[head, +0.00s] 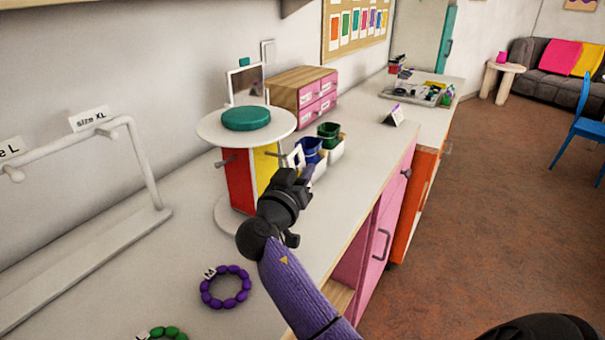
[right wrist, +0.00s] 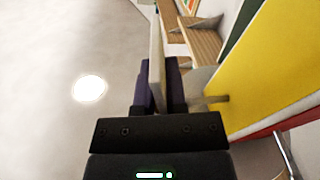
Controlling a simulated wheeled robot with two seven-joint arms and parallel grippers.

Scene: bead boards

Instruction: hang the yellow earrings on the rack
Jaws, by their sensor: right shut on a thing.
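The rack (head: 240,180) is an upright stand on the counter, with a red panel, a yellow panel (head: 266,165) and short pegs under a round white top. My right gripper (head: 303,172) is just right of the yellow panel. It is shut on a pale flat card (head: 297,155). In the right wrist view the card (right wrist: 156,65) stands edge-on between the dark fingers, beside the yellow panel (right wrist: 270,65) and a peg (right wrist: 206,102). I cannot make out any yellow earrings on the card. My left gripper is not in view.
A teal cushion (head: 246,118) lies on the rack's top. Blue and green bins (head: 328,135) stand behind my gripper, and a pink drawer box (head: 316,95) farther back. A purple bead bracelet (head: 226,300) lies in front. A white bar stand (head: 150,170) is at left.

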